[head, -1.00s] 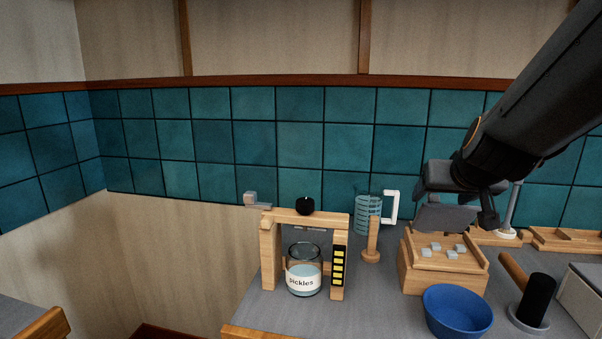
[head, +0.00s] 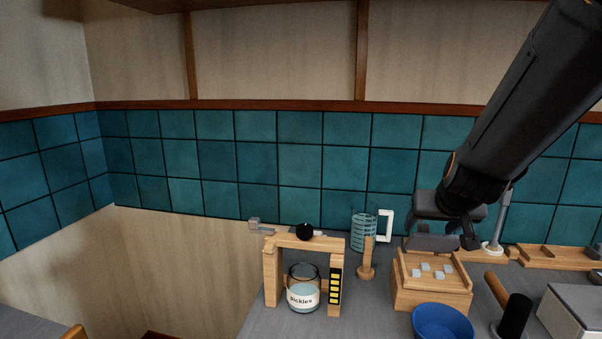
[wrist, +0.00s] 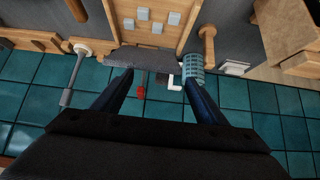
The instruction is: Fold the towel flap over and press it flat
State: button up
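A grey flat panel (head: 432,243), perhaps the flap, stands tilted at the back edge of a wooden box (head: 432,297) with several small grey cubes on top. In the wrist view the panel (wrist: 145,61) spans the box's near edge, just beyond my fingertips. My gripper (head: 446,232) is above and behind the box, close to the panel. In the wrist view its two fingers (wrist: 158,76) are spread apart with nothing clearly gripped between them. Whether they touch the panel cannot be told.
A blue bowl (head: 443,323) stands in front of the box. A wooden post (head: 367,262), a ribbed mug (head: 363,232) and a wooden frame around a pickles jar (head: 303,294) are left. A dark-headed hammer-like tool (head: 515,315) and a grey box (head: 575,318) are right.

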jog(key=shift+s+f+g+p, duration=0.45)
jog(key=shift+g+p, duration=0.25)
jog(key=shift+p, duration=2.2)
jog(key=shift+c, duration=0.7)
jog(key=shift+f+p, duration=0.2)
jog(key=shift+p, duration=0.45)
jog(key=o, duration=0.5)
jog(key=shift+w, duration=0.1)
jog(key=shift+o, duration=0.2)
jog(key=shift+d, duration=0.1)
